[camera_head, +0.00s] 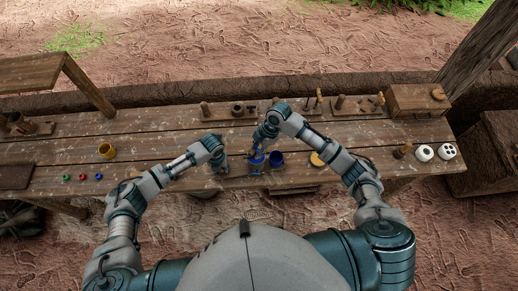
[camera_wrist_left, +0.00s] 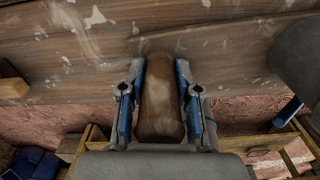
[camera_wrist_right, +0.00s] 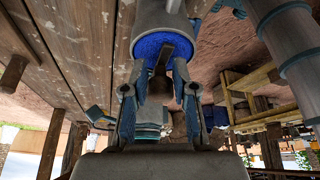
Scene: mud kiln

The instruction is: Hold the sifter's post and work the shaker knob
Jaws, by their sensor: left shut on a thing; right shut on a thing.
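My left gripper (camera_head: 224,168) is low at the front edge of the bench. In the left wrist view its blue-edged fingers (camera_wrist_left: 160,95) are shut on the sides of a rounded brown wooden post (camera_wrist_left: 161,108). My right gripper (camera_head: 256,160) is just to the right of it, pointing down at the bench edge. In the right wrist view its fingers (camera_wrist_right: 165,80) are shut on a small dark wooden piece, likely the shaker knob (camera_wrist_right: 165,57), in front of a round blue surface (camera_wrist_right: 150,44). The rest of the sifter is hard to make out.
Wooden racks (camera_head: 230,111) line the back, with a box (camera_head: 417,99) and white dotted pieces (camera_head: 424,153) at the right.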

